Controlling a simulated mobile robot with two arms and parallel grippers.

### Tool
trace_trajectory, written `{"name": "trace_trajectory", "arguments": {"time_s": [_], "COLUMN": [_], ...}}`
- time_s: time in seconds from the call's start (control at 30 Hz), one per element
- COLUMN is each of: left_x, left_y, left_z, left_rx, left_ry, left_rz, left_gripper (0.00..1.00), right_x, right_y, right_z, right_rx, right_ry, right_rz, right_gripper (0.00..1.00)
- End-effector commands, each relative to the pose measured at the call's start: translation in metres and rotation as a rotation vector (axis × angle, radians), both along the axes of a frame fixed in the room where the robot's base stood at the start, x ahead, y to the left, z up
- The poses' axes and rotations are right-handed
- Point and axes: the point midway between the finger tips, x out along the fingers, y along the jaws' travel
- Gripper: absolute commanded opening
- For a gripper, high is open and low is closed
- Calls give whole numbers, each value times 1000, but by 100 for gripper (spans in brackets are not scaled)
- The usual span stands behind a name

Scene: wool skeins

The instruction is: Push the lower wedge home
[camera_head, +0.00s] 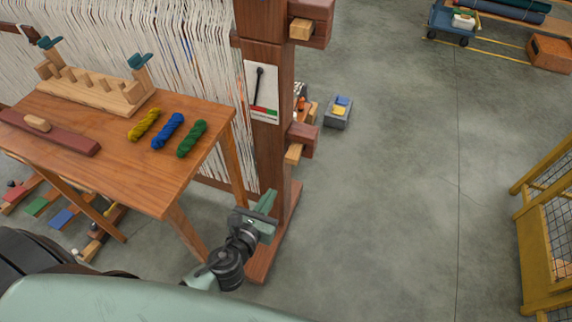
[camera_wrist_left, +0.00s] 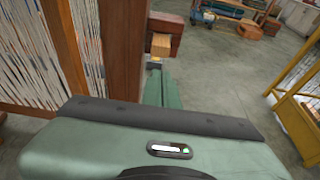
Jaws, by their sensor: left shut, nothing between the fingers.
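The lower wedge (camera_head: 293,154) is a pale wooden block that sticks out towards me from the dark red-brown beam end (camera_head: 303,137) on the loom post (camera_head: 268,150). In the left wrist view the pale wedge end (camera_wrist_left: 160,45) shows just beyond the fingertips. My left gripper (camera_head: 270,197) is shut and empty, in front of the post and below the wedge in the head view. Its green fingers (camera_wrist_left: 154,88) point towards the wedge in the wrist view. A gap shows in the head view; I cannot judge its depth. My right gripper is not in view.
An upper wedge (camera_head: 300,29) sticks out higher on the post. A wooden table (camera_head: 145,180) with yellow, blue and green skeins stands left of my left gripper. A grey box (camera_head: 338,118) lies on the floor beyond. Floor to the right is clear up to a yellow cage (camera_head: 535,240).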

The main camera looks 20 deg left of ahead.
Motion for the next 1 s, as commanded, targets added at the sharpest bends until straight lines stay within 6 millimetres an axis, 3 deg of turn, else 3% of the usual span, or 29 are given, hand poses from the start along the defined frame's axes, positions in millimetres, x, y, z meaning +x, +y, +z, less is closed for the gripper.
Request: {"name": "trace_trajectory", "arguments": {"time_s": [0.17,0.57,0.7,1.0], "left_x": [17,96,118,135], "left_y": [0,-3,-4,-5], "left_z": [-4,-30,-29,-30], "left_rx": [-1,-4,-3,-3], "left_ry": [-2,-1,-1,1], "left_rz": [3,2,2,2], "left_gripper": [0,0,0,0], "right_x": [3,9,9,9], "right_y": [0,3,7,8], "right_z": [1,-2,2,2], "right_rx": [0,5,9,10], "right_ry": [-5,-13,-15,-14], "right_rz": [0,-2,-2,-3], "right_gripper": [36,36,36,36]}}
